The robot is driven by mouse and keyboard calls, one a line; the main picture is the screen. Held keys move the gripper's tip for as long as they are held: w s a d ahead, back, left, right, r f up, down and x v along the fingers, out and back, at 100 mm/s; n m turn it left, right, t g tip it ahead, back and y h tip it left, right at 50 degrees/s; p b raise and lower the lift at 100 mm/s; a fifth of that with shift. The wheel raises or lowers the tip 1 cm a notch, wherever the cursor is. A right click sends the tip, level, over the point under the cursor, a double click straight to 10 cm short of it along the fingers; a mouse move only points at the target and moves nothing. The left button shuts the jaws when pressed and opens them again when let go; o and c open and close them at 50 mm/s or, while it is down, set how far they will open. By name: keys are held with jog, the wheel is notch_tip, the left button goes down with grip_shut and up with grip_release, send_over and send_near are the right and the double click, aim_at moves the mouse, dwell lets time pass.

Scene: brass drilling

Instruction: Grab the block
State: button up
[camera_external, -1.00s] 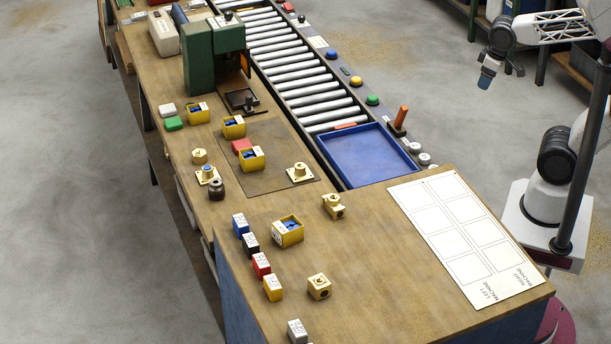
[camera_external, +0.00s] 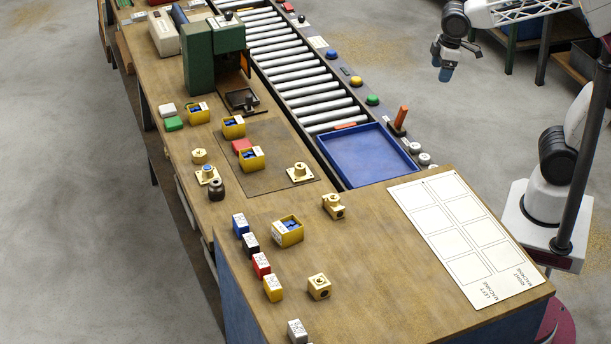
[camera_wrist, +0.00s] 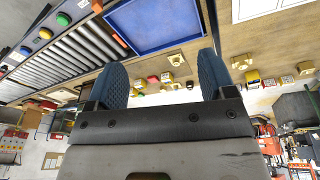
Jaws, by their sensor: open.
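Several small labelled blocks stand in a row near the left edge of the workbench: a blue block (camera_external: 240,225), a black block (camera_external: 250,245), a red block (camera_external: 261,265), a yellow block (camera_external: 272,289) and a grey block (camera_external: 297,332). A brass block with a hole (camera_external: 319,287) sits to their right, and another brass piece (camera_external: 333,207) lies farther back. The frames do not show which block is meant. My gripper (camera_external: 445,72) is raised at the upper right, beyond the conveyor and far from the blocks. In the wrist view my gripper (camera_wrist: 160,80) is open with nothing between its blue fingers.
A blue tray (camera_external: 368,155) lies at the end of the roller conveyor (camera_external: 295,75). A white sheet with squares (camera_external: 465,238) covers the bench's right side. Yellow boxes (camera_external: 288,232) stand on the bench. A green machine (camera_external: 213,55) rises at the back.

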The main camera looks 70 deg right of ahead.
jog(key=w+a+f+n, duration=0.1)
jog(key=w+a+n, duration=0.4)
jog(key=a, duration=0.6)
jog(key=w+a+f+n+g, duration=0.1)
jog(key=w+a+n, duration=0.35)
jog(key=a, duration=0.75)
jog(key=w+a+f+n, duration=0.2)
jog(key=w+a, duration=0.6)
jog(key=a, duration=0.3)
jog(key=n+g, duration=0.1)
jog(key=n, duration=1)
send_over(320, 281)
notch_tip(320, 281, down, 16)
jog(key=shift+w+d+r, duration=0.1)
jog(key=shift+d+r, duration=0.05)
jog(key=shift+r, duration=0.1)
jog(key=shift+a+f, duration=0.1)
jog(key=shift+a, duration=0.15)
jog(key=shift+f, duration=1.35)
